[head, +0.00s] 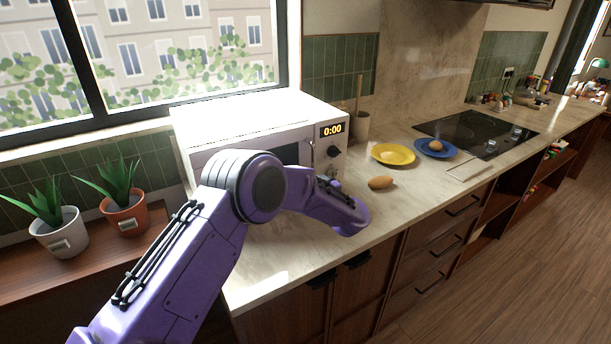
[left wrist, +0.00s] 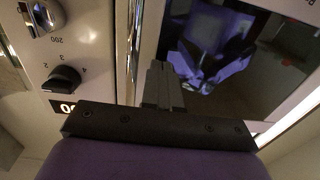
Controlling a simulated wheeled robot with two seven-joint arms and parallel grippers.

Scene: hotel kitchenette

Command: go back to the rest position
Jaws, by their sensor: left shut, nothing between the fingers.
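My left arm reaches in from the left across the front of the white microwave (head: 262,118). My left gripper (left wrist: 163,85) is shut and empty, close in front of the microwave's dark glass door (left wrist: 225,50). The glass mirrors my purple arm. The door looks closed, with a shiny upright bar (left wrist: 132,40) beside the control panel. In the head view my arm hides the left gripper's fingers for the most part and much of the microwave front. The microwave's display (head: 333,130) reads 0:00. My right gripper is not in view.
On the counter (head: 300,262) lie a brown egg-shaped item (head: 381,183), a yellow plate (head: 393,154) and a blue plate (head: 424,150) with a round brown item (head: 436,146). A dark hob (head: 478,132) lies beyond. Two potted plants (head: 60,235) stand at left. The floor at right is clear.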

